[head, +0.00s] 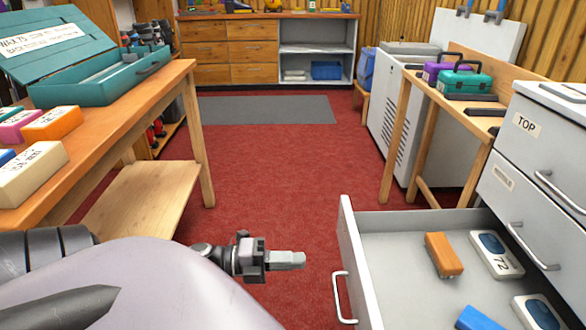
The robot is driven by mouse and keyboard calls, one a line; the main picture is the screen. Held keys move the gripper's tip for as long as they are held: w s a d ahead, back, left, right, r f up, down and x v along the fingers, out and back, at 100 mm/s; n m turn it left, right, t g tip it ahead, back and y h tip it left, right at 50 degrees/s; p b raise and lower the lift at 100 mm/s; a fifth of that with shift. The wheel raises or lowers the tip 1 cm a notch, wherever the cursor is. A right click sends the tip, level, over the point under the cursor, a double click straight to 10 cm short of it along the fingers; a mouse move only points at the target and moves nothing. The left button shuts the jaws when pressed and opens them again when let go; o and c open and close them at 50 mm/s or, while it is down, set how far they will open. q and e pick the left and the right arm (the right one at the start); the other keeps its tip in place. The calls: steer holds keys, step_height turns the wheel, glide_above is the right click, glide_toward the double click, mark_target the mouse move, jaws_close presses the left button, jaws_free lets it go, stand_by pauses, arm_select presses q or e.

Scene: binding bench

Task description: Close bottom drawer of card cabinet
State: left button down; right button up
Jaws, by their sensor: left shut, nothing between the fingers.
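The card cabinet (500,184) stands at the right, grey-white, with a drawer labelled TOP (540,145) and a middle drawer (492,205) below it, both shut. The bottom drawer (345,225) is pulled far out to the left, with its handle (341,298) on its front. Inside lie an orange block (443,255), a blue block (478,319) and white items with dark faces (497,254). My left gripper (303,260) is shut and empty, left of the drawer front and apart from it. My right gripper is out of view.
A wooden table (120,115) at the left holds a teal box (105,85) and several coloured blocks. Red carpet (270,165) is clear between table and cabinet. A bench (398,125) with purple and teal cases (464,82) stands behind the cabinet.

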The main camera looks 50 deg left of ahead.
mark_target(355, 259)
arm_select(q)
steer(key=b+x, duration=0.1)
steer(key=x, duration=0.8)
steer(key=shift+w+d, duration=0.1)
steer(key=shift+w, duration=0.1)
steer(key=shift+w+d, duration=0.25)
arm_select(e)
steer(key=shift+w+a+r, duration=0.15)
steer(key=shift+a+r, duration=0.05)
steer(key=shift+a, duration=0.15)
arm_select(q)
steer(key=shift+w, duration=0.1)
